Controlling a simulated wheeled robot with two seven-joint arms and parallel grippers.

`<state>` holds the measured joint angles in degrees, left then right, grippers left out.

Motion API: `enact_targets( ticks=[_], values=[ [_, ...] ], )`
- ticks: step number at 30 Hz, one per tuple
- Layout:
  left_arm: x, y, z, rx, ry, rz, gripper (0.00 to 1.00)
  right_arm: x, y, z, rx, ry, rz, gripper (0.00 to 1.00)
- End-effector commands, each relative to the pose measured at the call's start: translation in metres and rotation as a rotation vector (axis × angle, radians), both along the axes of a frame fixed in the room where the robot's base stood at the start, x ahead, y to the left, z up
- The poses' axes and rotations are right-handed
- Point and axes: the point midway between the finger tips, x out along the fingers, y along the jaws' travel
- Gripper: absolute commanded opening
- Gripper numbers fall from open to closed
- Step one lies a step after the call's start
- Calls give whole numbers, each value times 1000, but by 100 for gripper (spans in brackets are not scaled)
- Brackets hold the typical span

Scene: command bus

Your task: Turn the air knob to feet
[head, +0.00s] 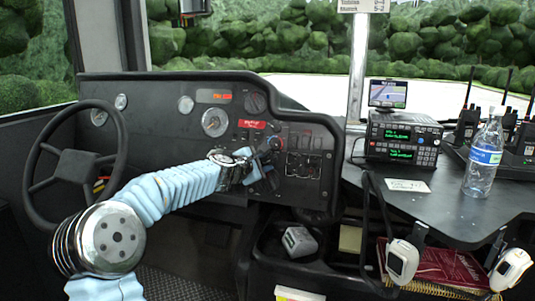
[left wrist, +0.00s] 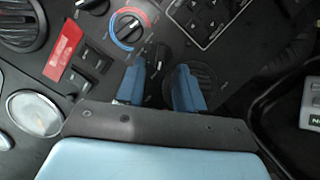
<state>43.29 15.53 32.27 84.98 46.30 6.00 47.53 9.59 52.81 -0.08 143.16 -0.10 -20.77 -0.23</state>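My left gripper (head: 264,168) reaches to the dashboard panel (head: 312,140) right of the steering wheel. In the left wrist view its two blue fingers (left wrist: 160,90) stand apart, with a dark gap between them. A round knob with a red and blue ring (left wrist: 130,28) lies just beyond the left fingertip. A dark round control (left wrist: 157,58) shows partly between the fingertips; its marks are too dim to read, so I cannot tell whether it is the air knob or whether the fingers touch it. My right gripper is not in view.
The steering wheel (head: 75,165) is at the left. A red label (left wrist: 63,50) and rocker switches (left wrist: 92,60) sit left of the ringed knob. A round vent (left wrist: 205,80) is behind the right finger. A side desk with a radio (head: 402,137) and water bottle (head: 482,155) is at right.

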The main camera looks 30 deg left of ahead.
Motion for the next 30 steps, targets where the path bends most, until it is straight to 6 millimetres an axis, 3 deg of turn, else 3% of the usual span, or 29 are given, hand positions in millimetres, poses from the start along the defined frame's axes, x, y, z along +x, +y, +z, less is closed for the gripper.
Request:
enact_targets(
  ticks=[6, 16, 23, 30],
  values=[
    [24, 1, -4, 0, 1, -1, 37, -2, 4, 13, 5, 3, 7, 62],
    [27, 1, -7, 1, 0, 1, 37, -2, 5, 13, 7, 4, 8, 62],
    [27, 1, -7, 1, 0, 1, 2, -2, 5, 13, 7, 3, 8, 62],
    [27, 1, -6, 2, 0, 1, 0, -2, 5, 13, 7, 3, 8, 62]
  ],
)
